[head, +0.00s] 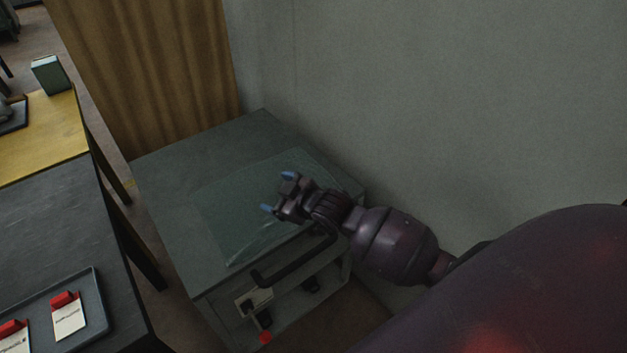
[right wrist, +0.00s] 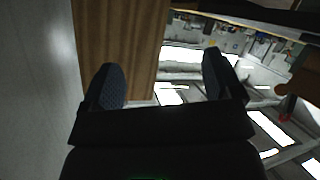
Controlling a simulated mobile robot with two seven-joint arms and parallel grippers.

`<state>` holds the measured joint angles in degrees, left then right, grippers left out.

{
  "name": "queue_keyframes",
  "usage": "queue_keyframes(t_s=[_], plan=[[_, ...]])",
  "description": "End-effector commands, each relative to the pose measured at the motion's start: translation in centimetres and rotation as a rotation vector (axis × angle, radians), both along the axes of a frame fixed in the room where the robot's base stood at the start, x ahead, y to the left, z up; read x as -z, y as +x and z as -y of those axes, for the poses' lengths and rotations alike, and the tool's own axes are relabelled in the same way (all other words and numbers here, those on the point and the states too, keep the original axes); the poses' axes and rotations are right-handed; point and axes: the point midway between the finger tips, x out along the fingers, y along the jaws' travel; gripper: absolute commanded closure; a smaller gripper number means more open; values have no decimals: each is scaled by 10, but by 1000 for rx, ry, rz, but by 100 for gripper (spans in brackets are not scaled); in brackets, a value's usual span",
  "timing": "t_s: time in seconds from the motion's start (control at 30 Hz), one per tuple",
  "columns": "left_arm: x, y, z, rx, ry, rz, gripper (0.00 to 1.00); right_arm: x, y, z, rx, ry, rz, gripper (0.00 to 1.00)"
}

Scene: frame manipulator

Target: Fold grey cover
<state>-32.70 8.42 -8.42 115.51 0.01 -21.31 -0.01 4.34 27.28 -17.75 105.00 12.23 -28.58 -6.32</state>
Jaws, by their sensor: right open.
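The grey cover looks like a thin, see-through grey-green panel (head: 228,208) over the top of a grey cabinet (head: 165,172) beside the wall. I cannot tell whether it lies flat or is slightly raised. A dark bar-shaped handle (head: 290,268) shows at its front edge, below my right forearm. My right gripper (head: 277,192) is open and empty, in front of the panel in the head view; its height above it is unclear. Its spread fingers also show in the right wrist view (right wrist: 166,84), with no cover between them. My left gripper is not in view.
A plain grey wall (head: 430,90) stands close behind and right of the cabinet. A brown wooden panel (head: 150,70) is at the back. A dark table (head: 50,225) with a tray (head: 98,303) holding red-topped tags stands left, beyond a floor gap.

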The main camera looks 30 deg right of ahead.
Motion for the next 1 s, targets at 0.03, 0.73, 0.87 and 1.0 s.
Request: queue_keyframes(t_s=[0.03, 0.73, 0.87, 1.0], plan=[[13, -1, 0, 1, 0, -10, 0, 6, 17, 0, -24, -35, -5, 15], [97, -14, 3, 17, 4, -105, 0, 24, 180, 102, -269, -652, -385, 15], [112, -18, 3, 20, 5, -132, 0, 28, 188, 150, -357, -769, -570, 15], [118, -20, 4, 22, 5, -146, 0, 27, 174, 192, -538, -841, -770, 15]])
